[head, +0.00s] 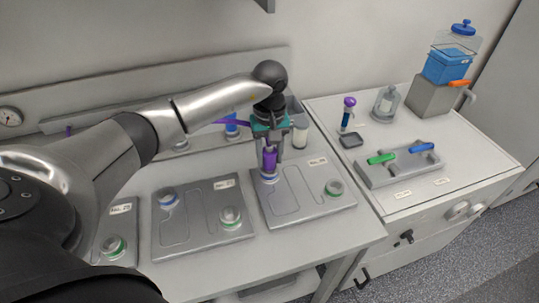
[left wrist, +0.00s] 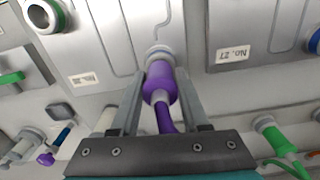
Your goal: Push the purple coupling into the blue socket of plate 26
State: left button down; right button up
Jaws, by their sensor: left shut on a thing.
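The purple coupling (head: 270,159) is held upright between the fingers of my left gripper (head: 270,148), which is shut on it. It also shows in the left wrist view (left wrist: 159,86), with its purple hose running back between the fingers (left wrist: 160,100). The coupling's front end is at the blue-ringed socket (head: 268,178) of the rightmost grey plate (head: 300,205); the socket's pale rim (left wrist: 157,52) shows just beyond it. The two look lined up and touching, but I cannot tell how deep the coupling sits. The plate's label is too small to read surely. My right gripper is not in view.
The same plate has a green socket (head: 334,187). A middle plate (head: 190,238), labelled No. 27 in the wrist view, lies to its left. The right bench holds a valve block (head: 400,168) and a blue-lidded tank (head: 452,62).

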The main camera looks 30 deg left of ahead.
pick_arm(q)
jog(key=shift+f+b, duration=0.5)
jog(key=shift+f, duration=0.05)
dwell(0.4)
grip_release()
dwell(0.6)
notch_tip(320, 180, up, 15)
jog(key=shift+r+p, duration=0.15)
jog(key=shift+p, duration=0.15)
